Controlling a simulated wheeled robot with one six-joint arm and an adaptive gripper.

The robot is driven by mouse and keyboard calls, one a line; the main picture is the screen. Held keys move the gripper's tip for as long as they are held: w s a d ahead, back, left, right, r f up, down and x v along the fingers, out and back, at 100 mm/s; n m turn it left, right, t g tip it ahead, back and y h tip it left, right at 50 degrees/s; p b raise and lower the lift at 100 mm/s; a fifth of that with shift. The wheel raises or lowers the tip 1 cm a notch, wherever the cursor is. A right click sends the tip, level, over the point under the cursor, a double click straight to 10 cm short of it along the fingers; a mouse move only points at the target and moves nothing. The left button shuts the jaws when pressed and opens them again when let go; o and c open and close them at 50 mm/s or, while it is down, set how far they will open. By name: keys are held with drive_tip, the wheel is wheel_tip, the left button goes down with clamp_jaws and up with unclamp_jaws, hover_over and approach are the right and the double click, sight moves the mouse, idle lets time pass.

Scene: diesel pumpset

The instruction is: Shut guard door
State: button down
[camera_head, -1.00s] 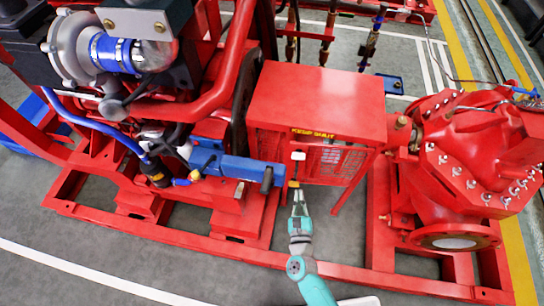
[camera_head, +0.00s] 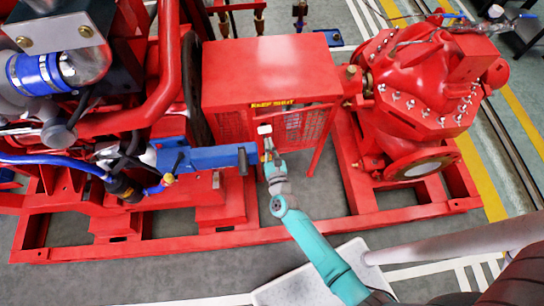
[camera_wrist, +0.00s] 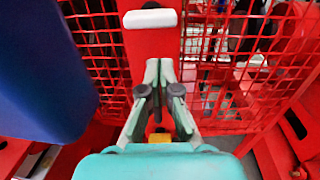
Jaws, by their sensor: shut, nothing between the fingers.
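The red guard box (camera_head: 270,75) stands mid-frame in the head view with a yellow KEEP SHUT label (camera_head: 272,104). Its red mesh guard door (camera_head: 305,125) is on the front, below the label. The door's top rail slants against the box front, so it looks slightly ajar; the exact gap cannot be told. A white handle (camera_head: 265,129) sits at the door's left edge. It also shows at the top of the wrist view (camera_wrist: 150,18), on a red upright plate. My gripper (camera_head: 267,152) is shut and empty, just below the handle. In the wrist view its fingertips (camera_wrist: 159,66) overlap the plate; contact cannot be told.
A blue beam (camera_head: 205,158) ends just left of my gripper and fills the left of the wrist view (camera_wrist: 35,75). The red pump (camera_head: 420,90) stands right. The red base frame (camera_head: 240,238) runs below my arm.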

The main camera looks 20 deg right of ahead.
drive_tip(key=shift+x, duration=1.65)
drive_tip(key=shift+w, duration=0.1)
drive_tip(key=shift+x, duration=1.55)
drive_tip(key=shift+a, duration=0.15)
